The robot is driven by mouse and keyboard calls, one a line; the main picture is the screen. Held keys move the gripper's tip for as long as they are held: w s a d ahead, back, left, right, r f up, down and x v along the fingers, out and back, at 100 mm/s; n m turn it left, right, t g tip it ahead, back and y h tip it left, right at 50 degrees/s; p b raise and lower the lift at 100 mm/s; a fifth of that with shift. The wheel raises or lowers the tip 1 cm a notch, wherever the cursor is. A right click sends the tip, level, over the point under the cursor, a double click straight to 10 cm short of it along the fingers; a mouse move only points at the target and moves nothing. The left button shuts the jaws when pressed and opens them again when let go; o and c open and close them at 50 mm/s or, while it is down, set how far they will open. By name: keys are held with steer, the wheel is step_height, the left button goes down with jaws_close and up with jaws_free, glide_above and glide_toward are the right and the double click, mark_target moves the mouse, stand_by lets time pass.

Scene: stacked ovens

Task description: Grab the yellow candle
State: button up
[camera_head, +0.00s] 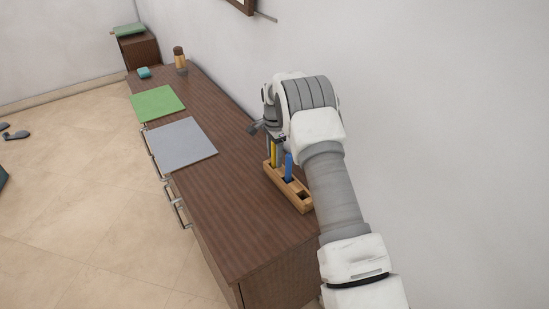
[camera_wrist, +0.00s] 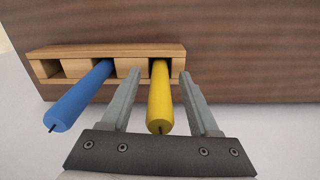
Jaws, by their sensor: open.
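The yellow candle (camera_wrist: 160,98) stands in a slot of a wooden holder (camera_wrist: 130,50). In the wrist view it lies between the two open fingers of my gripper (camera_wrist: 150,85), with gaps on both sides. A blue candle (camera_wrist: 82,95) stands in another slot, to the left outside the fingers. In the head view the yellow candle (camera_head: 274,152) and blue candle (camera_head: 289,166) show in the holder (camera_head: 303,202), just below my gripper (camera_head: 270,143). My arm partly hides the fingers and the holder there.
The holder stands on a long dark wooden cabinet (camera_head: 235,195) along the wall. A grey mat (camera_head: 182,141), a green mat (camera_head: 157,103), a teal object (camera_head: 144,72) and a brown and tan bottle-like object (camera_head: 180,60) lie farther along it. Bare top lies left of the holder.

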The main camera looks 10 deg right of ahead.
steer(key=shift+f, duration=0.65)
jaws_close()
